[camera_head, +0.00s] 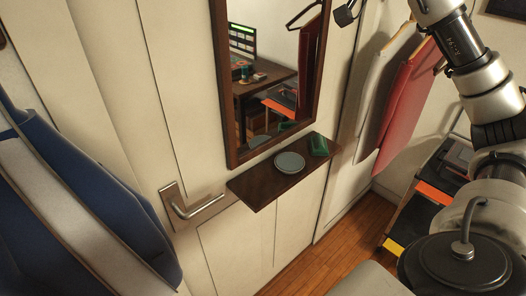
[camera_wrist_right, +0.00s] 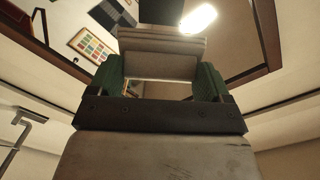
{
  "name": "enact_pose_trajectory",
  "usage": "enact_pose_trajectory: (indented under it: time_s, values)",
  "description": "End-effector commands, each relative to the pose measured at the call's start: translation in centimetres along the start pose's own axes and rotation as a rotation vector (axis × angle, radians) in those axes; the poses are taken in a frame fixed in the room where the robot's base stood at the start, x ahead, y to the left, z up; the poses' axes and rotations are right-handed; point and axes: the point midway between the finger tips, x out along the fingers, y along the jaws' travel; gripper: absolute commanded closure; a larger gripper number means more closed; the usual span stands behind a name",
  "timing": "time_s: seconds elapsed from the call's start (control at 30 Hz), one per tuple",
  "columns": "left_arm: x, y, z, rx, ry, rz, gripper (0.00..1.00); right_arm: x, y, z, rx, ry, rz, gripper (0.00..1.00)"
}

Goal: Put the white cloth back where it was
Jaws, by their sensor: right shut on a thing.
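My right gripper (camera_wrist_right: 160,88) shows in the right wrist view with a green pad on each side. It is shut on a pale, layered piece that spans the pads and looks like the folded white cloth (camera_wrist_right: 162,46). In the head view my right arm runs up along the right side and its gripper is not clearly visible. A pale hanging cloth (camera_head: 377,85) is at the wall there, beside a red cloth (camera_head: 405,100); I cannot tell whether it is the same cloth. My left gripper is not in view.
A dark shelf (camera_head: 258,190) under a mirror (camera_head: 233,120) bears a grey plate (camera_head: 290,163) and a green object (camera_head: 318,145). A door handle (camera_head: 195,207) sticks out left of it. Something blue (camera_head: 105,205) fills the left edge. An orange-and-black unit (camera_head: 425,200) stands at right.

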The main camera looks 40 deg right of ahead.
Motion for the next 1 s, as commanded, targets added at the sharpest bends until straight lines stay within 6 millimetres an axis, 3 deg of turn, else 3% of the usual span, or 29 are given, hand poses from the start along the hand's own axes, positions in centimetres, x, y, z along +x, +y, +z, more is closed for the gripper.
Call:
enact_pose_trajectory:
  time_s: [0.17, 0.47, 0.8, 1.0]
  values:
    - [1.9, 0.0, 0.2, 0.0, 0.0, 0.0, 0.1, 1.4, 3.9, 4.7, -0.002, -0.096, 0.085, 0.4]
    - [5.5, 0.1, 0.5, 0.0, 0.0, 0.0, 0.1, 2.3, 12.2, 16.3, -0.025, -0.495, 0.377, 0.4]
    - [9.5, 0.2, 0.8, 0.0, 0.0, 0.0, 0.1, -0.6, 20.1, 27.7, -0.159, -1.03, 0.726, 0.4]
    - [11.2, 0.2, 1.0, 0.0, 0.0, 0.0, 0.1, -3.2, 23.0, 32.0, -0.268, -1.237, 0.84, 0.4]
